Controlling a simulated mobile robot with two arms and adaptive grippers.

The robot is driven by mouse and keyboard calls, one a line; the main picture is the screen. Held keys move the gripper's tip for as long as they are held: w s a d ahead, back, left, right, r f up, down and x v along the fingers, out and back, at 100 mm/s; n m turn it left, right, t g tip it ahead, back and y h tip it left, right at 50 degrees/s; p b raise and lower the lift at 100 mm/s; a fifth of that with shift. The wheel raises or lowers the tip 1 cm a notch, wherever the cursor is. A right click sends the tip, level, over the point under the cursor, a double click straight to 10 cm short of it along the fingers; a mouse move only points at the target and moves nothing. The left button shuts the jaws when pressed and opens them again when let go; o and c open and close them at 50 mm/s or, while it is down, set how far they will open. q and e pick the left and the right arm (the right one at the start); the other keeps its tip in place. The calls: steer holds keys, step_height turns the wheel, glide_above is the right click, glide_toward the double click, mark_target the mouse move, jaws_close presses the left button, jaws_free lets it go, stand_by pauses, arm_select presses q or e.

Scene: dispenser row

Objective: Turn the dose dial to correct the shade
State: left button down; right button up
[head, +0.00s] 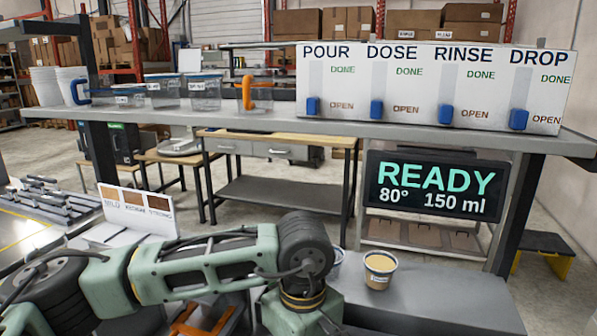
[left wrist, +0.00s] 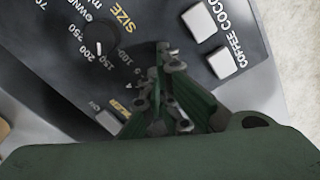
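In the left wrist view a dark control panel (left wrist: 60,75) fills the upper left, tilted in the picture. It has a dark dial (left wrist: 100,32) by a yellow SIZE label and numbers such as 150 and 200. My left gripper (left wrist: 168,50) is over the panel, its fingers drawn together at the tips. They hide part of the panel; I see no object clearly between them. In the head view my left arm crosses the front and its gripper is hidden. A shade card (head: 137,207) with brown swatches stands at left. A cup (head: 379,271) of light brown drink stands right of the arm.
A screen (head: 433,187) reads READY, 80°, 150 ml. A white board (head: 434,88) carries POUR, DOSE, RINSE and DROP sliders, all with blue handles at OPEN. Clear tubs (head: 205,95) stand on the shelf. Two pale buttons (left wrist: 199,21) sit on the panel. The grey counter (head: 465,300) is clear right of the cup.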

arm_select(q)
steer(key=shift+w+a, duration=0.15)
steer(key=shift+a, duration=0.05)
stand_by(0.3)
steer(key=shift+s+b, duration=0.3)
steer(key=shift+b, duration=0.1)
steer(key=shift+r+p, duration=0.3)
steer(key=shift+r, duration=0.2)
steer(key=shift+s+d+r+p, duration=0.1)
steer(key=shift+r+p, duration=0.45)
steer(key=shift+r, duration=0.7)
steer(key=shift+d+r+p, duration=0.1)
steer(key=shift+r+p, duration=0.45)
steer(key=shift+r, duration=0.7)
